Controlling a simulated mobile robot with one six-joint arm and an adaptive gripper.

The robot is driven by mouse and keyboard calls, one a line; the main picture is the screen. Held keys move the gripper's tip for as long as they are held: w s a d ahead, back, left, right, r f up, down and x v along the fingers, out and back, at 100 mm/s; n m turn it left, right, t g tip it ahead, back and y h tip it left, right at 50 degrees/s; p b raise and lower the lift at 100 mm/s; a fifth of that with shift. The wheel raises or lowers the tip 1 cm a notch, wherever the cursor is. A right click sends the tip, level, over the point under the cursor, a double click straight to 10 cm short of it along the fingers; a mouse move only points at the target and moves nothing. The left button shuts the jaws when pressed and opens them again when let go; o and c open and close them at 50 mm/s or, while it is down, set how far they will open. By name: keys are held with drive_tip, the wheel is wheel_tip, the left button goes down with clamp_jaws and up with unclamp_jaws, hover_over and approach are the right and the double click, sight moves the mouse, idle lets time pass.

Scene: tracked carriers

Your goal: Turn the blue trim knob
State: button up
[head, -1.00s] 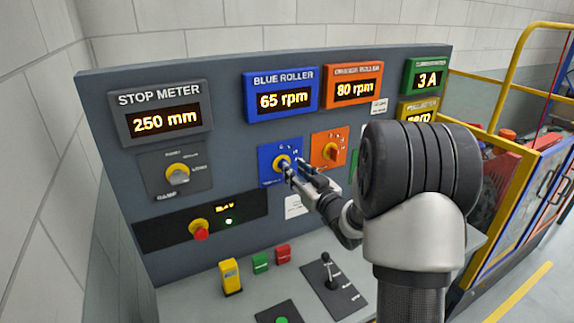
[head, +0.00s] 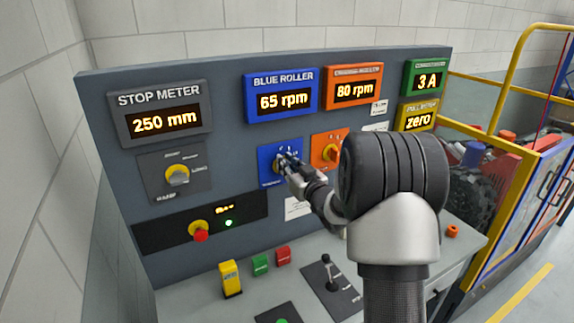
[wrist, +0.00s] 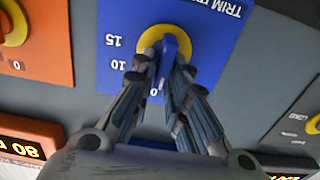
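The blue trim knob (wrist: 170,48) has a blue grip on a yellow ring and sits on a blue plate marked TRIM (head: 265,168). In the wrist view the plate appears upside down, with 10 and 15 on its scale. My gripper (wrist: 161,72) has one finger on each side of the knob's grip, drawn in close against it, so it looks shut on the grip. In the head view my gripper (head: 283,160) covers most of the knob. The BLUE ROLLER display (head: 282,95) reads 65 rpm.
An orange knob (head: 331,152) is just right of the blue plate, under the 80 rpm display (head: 355,91). A grey ramp knob (head: 177,174) and a red stop button (head: 200,233) are to the left. A lever (head: 328,270) and small blocks stand on the ledge below.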

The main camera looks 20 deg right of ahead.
clamp_jaws()
drive_tip(key=shift+d+f+m+p, duration=0.35)
drive_tip(key=shift+m+p, duration=0.65)
drive_tip(key=shift+m, duration=1.95)
drive_tip(key=shift+d+f+m+p, duration=0.3)
drive_tip(key=shift+m+p, duration=0.65)
drive_tip(key=shift+m, duration=2.05)
drive_tip(key=shift+d+f+m+p, duration=0.35)
drive_tip(key=shift+m+p, duration=0.65)
drive_tip(key=shift+m, duration=1.95)
drive_tip(key=shift+o, duration=2.3)
unclamp_jaws()
